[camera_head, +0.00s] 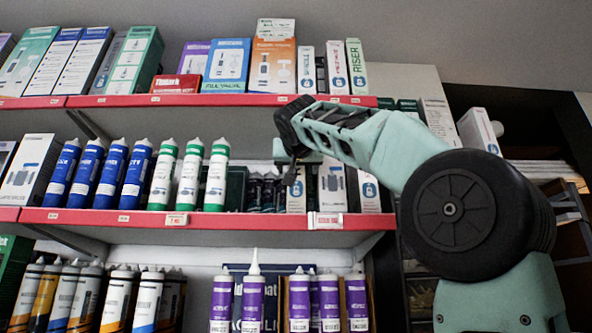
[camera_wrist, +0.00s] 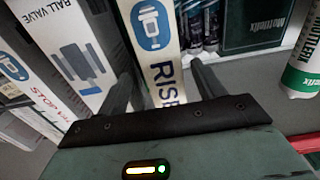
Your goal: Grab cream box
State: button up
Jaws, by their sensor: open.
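A narrow cream box (camera_wrist: 158,50) with a blue round emblem and "RISE" lettering stands in the middle of the wrist view. In the head view the cream box (camera_head: 296,198) stands on the middle shelf, its upper part hidden behind my gripper. My gripper (camera_wrist: 162,78) is open, with one finger on each side of the box's face in the picture. The box is not clamped. Whether either finger touches it, I cannot tell. In the head view my gripper (camera_head: 287,150) is in front of the middle shelf, below the upper shelf's edge.
A ball valve box (camera_head: 332,185) stands right beside the cream box. The red-edged upper shelf (camera_head: 215,100) runs close above my gripper.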

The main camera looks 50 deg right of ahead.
jog(key=p+x, duration=0.1)
jog(key=x, duration=0.1)
jog(key=p+x, duration=0.1)
jog(key=x, duration=0.1)
jog(key=p+x, duration=0.1)
jog(key=shift+w+d+f, duration=0.2)
jog(key=shift+w+f, duration=0.15)
jog(key=shift+w, duration=0.05)
jog(key=c, duration=1.2)
